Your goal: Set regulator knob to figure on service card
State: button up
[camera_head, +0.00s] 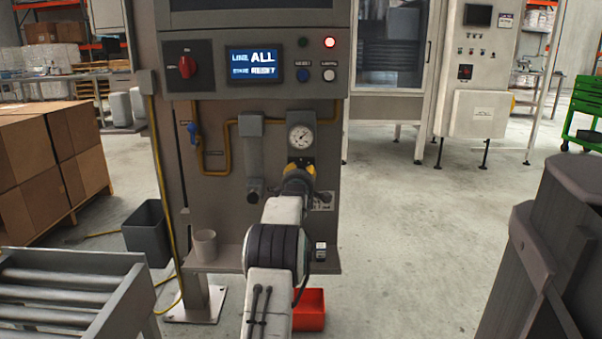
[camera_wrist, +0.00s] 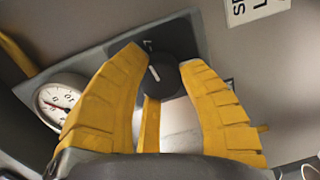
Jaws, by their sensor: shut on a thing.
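The regulator knob (camera_wrist: 158,64) is dark and round with a white pointer line, in the wrist view between the yellow fingertips of my gripper (camera_wrist: 160,60). The gauge (camera_wrist: 58,101) also shows in the wrist view, left of the fingers. A white card (camera_wrist: 252,8) with cut-off letters is at the wrist view's top edge; its figure cannot be read.
The grey cabinet has a blue screen (camera_head: 254,66) and a red rotary switch (camera_head: 187,67) above. A beige cup (camera_head: 205,246) stands on the lower shelf. A red bin (camera_head: 309,310) is on the floor below. A roller conveyor (camera_head: 70,290) stands at left.

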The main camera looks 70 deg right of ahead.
jog(key=shift+w+r+m, duration=0.1)
jog(key=shift+r+m, duration=0.05)
jog(key=shift+m, duration=0.35)
jog(key=o, duration=0.8)
jog(key=shift+w, duration=0.15)
jog(key=o, duration=0.4)
jog(key=shift+a, duration=0.1)
jog(key=v, duration=1.1)
jog(key=shift+s+a, duration=0.25)
jog(key=shift+a, duration=0.1)
